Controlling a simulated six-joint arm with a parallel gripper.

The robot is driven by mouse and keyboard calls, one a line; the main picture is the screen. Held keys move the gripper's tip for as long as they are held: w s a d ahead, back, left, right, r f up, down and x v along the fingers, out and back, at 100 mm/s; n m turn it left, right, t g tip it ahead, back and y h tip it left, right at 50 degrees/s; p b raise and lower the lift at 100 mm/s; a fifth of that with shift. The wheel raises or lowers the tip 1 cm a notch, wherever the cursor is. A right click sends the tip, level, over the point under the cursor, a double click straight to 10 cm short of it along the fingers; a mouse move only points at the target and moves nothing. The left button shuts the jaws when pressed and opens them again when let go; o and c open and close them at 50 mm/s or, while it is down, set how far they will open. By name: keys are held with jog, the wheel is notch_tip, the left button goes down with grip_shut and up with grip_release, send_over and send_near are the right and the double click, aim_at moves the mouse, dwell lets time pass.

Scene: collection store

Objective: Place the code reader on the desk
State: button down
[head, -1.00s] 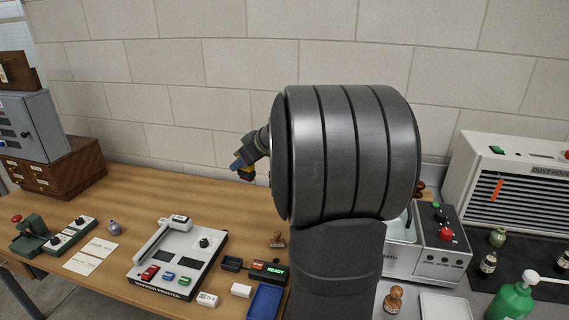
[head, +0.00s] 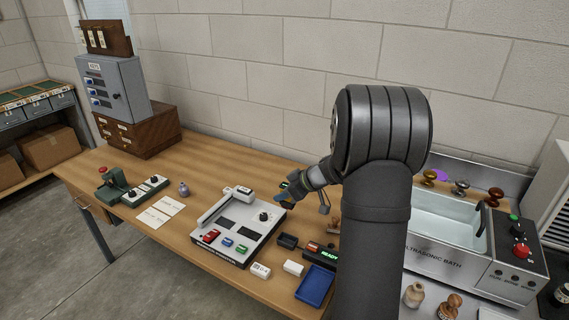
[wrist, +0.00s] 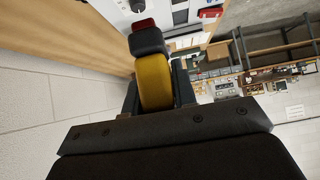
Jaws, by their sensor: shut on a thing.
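My gripper (head: 292,196) is in the air above the wooden desk (head: 205,166), behind the white printer unit in the head view. In the wrist view my gripper (wrist: 157,88) has its two fingers on either side of a yellow grip with a dark grey head and a red end, which I take as the code reader (wrist: 153,76). It is held clear of the desk.
Bare wood lies at the back left. An ultrasonic bath (head: 450,252) stands at right.

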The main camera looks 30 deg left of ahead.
notch_tip(320, 180, down, 16)
jog(key=shift+f, duration=0.1)
dwell(0.6)
jog(key=shift+f, duration=0.2)
dwell(0.4)
jog(key=c, duration=1.1)
grip_release()
jog(key=v, duration=1.7)
jog(key=shift+d+r, duration=0.15)
jog(key=shift+d, duration=0.05)
jog(key=x, duration=1.7)
jog(key=shift+a, duration=0.2)
